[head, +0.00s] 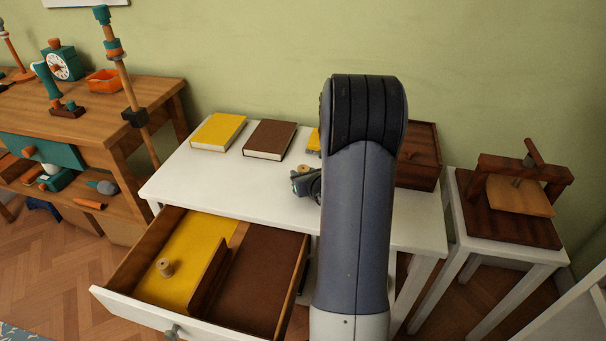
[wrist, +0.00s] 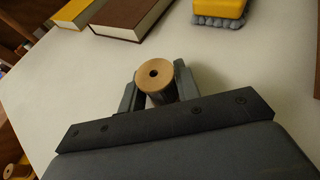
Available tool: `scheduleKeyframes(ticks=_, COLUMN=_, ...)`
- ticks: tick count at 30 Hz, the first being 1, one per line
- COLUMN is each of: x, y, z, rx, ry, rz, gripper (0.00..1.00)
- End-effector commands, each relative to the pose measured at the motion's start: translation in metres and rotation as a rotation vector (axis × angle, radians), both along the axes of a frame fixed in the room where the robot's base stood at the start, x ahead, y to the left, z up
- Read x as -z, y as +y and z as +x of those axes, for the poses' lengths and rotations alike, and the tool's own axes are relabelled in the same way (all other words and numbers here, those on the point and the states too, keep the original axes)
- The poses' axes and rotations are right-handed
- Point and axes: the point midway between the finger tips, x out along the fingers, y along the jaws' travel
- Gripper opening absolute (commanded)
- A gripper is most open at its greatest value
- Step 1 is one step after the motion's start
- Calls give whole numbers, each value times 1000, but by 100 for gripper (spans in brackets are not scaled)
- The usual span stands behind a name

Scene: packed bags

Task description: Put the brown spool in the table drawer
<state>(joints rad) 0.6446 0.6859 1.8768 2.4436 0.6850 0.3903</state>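The brown spool (wrist: 181,88) has pale wooden ends and dark thread. It stands upright between the fingers of my gripper (wrist: 157,88) in the wrist view, with a finger close against each side. In the head view, the spool's pale top (head: 304,168) shows over the white table (head: 240,180), beside my gripper (head: 306,184); my arm hides part of the gripper. Whether the spool's base touches the tabletop is hidden. The table drawer (head: 133,308) is pulled open. It has a yellow-floored left compartment (head: 195,250) and a brown-floored right compartment (head: 258,280), split by a divider.
A pale spool (head: 164,267) stands in the yellow compartment. A yellow book (head: 218,131), a brown book (head: 270,139) and a yellow brush (wrist: 218,8) lie along the table's back. A dark wooden box (head: 420,155) is at its right end. The table's front left is clear.

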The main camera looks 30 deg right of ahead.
Motion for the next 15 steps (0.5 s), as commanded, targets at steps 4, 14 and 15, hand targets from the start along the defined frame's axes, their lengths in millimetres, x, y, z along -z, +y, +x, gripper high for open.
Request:
scheduleKeyframes(ticks=4, x=0, y=0, z=0, rx=0, ry=0, rz=0, gripper=43)
scheduleKeyframes(ticks=14, x=-1, y=0, z=0, rx=0, ry=0, rz=0, gripper=53)
scheduleKeyframes(ticks=15, x=-1, y=0, z=0, rx=0, ry=0, rz=0, gripper=53)
